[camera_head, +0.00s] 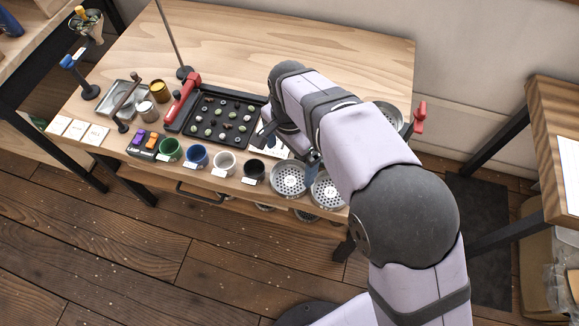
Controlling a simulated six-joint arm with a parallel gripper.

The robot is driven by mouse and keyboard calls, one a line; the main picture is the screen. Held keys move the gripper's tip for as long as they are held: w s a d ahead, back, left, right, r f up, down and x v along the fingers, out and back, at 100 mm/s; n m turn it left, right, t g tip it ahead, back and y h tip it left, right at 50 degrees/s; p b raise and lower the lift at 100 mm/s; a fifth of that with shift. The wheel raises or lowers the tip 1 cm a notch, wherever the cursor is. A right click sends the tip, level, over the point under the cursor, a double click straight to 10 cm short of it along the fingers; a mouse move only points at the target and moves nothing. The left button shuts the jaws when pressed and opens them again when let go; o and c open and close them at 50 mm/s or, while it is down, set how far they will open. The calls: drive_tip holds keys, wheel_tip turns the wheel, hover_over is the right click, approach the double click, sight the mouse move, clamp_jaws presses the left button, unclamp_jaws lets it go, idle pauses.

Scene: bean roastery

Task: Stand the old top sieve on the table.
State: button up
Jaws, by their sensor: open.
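Two round perforated metal sieves stand side by side at the table's front edge: a left one (288,179) and a right one (327,191), the latter partly covered by my arm. Another round metal piece (389,113) shows behind my arm at the table's right end, beside a red handle (420,116). I cannot tell which of these is the old top sieve. My gripper (312,167) is open, pointing down near the two front sieves, and is largely hidden by my arm. Whether it touches a sieve cannot be told.
A black tray (245,141) of small lumps lies left of my arm, beside a red-handled tool (184,98). Green (170,150), blue (197,156), white (223,163) and black (253,171) cups line the front edge. The table's back (235,40) is mostly clear, apart from a thin upright rod.

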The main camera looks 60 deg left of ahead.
drive_tip(key=shift+r, duration=1.9)
drive_tip(key=w+d, duration=0.9)
drive_tip(key=w, duration=0.4)
drive_tip(key=w+d+m, duration=0.1)
drive_tip(key=w+d, duration=0.3)
drive_tip(key=d, duration=0.4)
drive_tip(key=w+d, duration=0.4)
drive_tip(key=d, duration=0.5)
drive_tip(key=s+d+f, duration=0.1)
drive_tip(key=s+d, duration=0.2)
drive_tip(key=d, duration=0.9)
drive_tip(key=s+d+f+m, duration=0.1)
drive_tip(key=s+d, duration=0.3)
drive_tip(key=d, duration=0.8)
drive_tip(key=shift+d+f, duration=0.35)
drive_tip(key=shift+f, duration=0.05)
